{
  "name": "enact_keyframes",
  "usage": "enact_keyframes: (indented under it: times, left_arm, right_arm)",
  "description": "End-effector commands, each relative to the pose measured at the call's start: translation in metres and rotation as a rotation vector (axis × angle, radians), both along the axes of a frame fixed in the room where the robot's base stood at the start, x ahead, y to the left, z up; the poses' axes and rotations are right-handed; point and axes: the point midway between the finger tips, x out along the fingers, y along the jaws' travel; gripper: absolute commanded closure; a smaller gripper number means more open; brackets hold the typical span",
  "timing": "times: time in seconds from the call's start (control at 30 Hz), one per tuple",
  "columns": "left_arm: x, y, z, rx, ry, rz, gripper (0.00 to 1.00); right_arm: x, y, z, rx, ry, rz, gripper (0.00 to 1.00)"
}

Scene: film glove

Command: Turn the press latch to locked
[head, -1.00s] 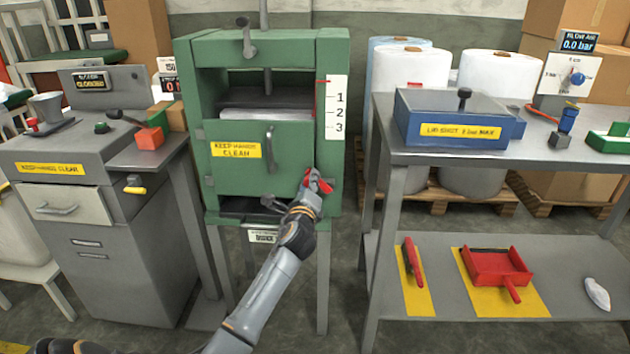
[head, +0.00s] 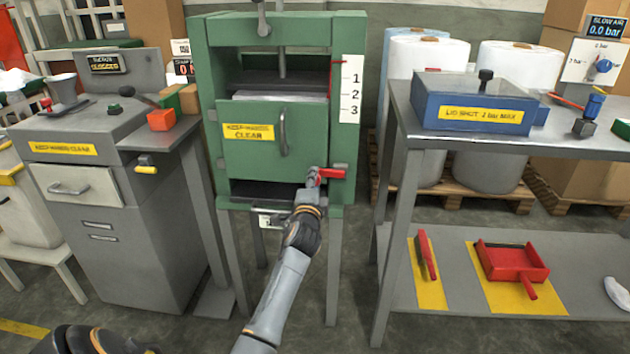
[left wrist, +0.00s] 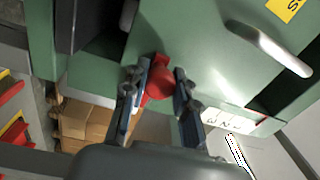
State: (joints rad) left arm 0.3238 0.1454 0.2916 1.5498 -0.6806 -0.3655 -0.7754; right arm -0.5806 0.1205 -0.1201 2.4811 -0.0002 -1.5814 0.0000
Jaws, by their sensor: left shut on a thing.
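The green press (head: 205,100) stands at the centre of the head view with its door (head: 262,158) closed. The red press latch (head: 331,173) is at the door's lower right edge and lies about level, its free end to the right. My left gripper (head: 314,176) is shut on the latch at its left part. In the left wrist view the red latch (left wrist: 158,84) sits between the two fingers of the left gripper (left wrist: 160,75), which hide part of it. My right gripper is not in view.
A grey door handle (head: 283,132) stands out above the latch. A grey cabinet (head: 130,230) is to the left. A grey bench (head: 560,148) with a blue box (head: 465,92) is close on the right. Floor shows between the press legs and the bench.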

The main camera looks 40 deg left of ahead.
Motion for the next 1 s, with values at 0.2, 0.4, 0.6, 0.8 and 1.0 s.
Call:
enact_keyframes:
  times: [0.2,0.4,0.6,0.8,1.0]
  left_arm:
    - [0.0000,-0.0001,-0.0044,-0.041,-0.023,0.000,1.00]
    - [-0.0001,0.0001,-0.0049,-0.051,-0.028,0.000,1.00]
    - [-0.0001,-0.0001,-0.0051,-0.051,-0.027,0.001,1.00]
    - [-0.0001,-0.0001,-0.0050,-0.050,-0.027,0.000,0.48]
    - [-0.0001,0.0000,-0.0042,-0.049,-0.028,0.000,0.48]
  right_arm:
    - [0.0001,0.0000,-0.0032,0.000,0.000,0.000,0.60]
    - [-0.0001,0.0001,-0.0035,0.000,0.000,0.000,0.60]
    - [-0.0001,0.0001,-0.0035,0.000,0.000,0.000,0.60]
    - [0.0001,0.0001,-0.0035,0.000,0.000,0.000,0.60]
    - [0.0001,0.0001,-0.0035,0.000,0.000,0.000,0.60]
